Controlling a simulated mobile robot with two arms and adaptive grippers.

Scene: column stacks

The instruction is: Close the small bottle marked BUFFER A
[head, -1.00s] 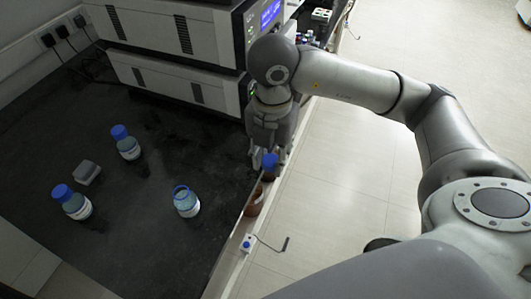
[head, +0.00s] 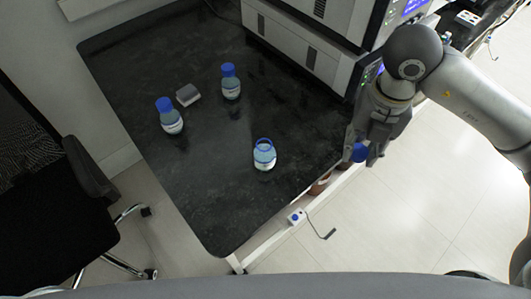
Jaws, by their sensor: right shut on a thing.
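A clear bottle with a blue ring at its neck and no cap on top (head: 264,155) stands upright near the bench's right edge. Two similar bottles wear blue caps: one at the left (head: 170,117) and one farther back (head: 231,83). The labels are too small to read, so I cannot tell which is BUFFER A. My right gripper (head: 361,153) is shut on a blue cap (head: 360,152), to the right of the open bottle and apart from it. Whether anything hangs below the cap is unclear. My left gripper is not in view.
A small grey block (head: 188,95) lies between the capped bottles. Stacked instruments (head: 310,40) stand at the back of the dark bench (head: 210,190). A black chair (head: 60,210) stands left.

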